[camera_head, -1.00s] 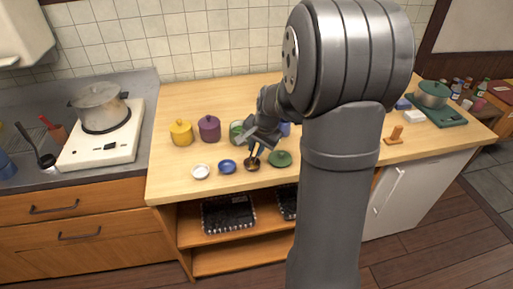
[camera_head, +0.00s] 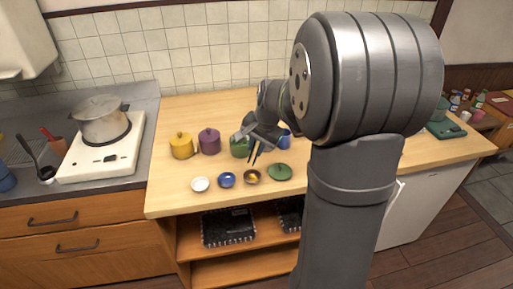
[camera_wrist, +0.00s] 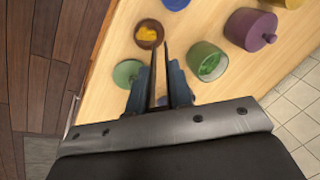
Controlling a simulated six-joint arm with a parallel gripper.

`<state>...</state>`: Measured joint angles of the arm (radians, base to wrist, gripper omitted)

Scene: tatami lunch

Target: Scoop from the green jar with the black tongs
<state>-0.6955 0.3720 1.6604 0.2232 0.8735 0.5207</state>
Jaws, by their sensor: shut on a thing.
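My gripper (camera_head: 257,142) is shut on the black tongs (camera_head: 254,156), which point down just behind the brown bowl; both also show in the wrist view, the gripper (camera_wrist: 158,88) with the tongs (camera_wrist: 168,62) between its fingers. The green jar (camera_head: 239,148) stands open to the left of the tongs, partly hidden by my gripper. The wrist view shows the jar (camera_wrist: 207,62) with something light green inside. Its green lid (camera_head: 280,172) lies on the table at right. The brown bowl (camera_head: 245,178) holds a yellow-orange food (camera_wrist: 149,34).
A purple jar (camera_head: 209,142) and a yellow jar (camera_head: 181,147) stand left of the green jar. A blue bowl (camera_head: 227,180) and a white bowl (camera_head: 200,184) are in the front row. A blue cup (camera_head: 286,140) is right of my gripper. The counter's back left is clear.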

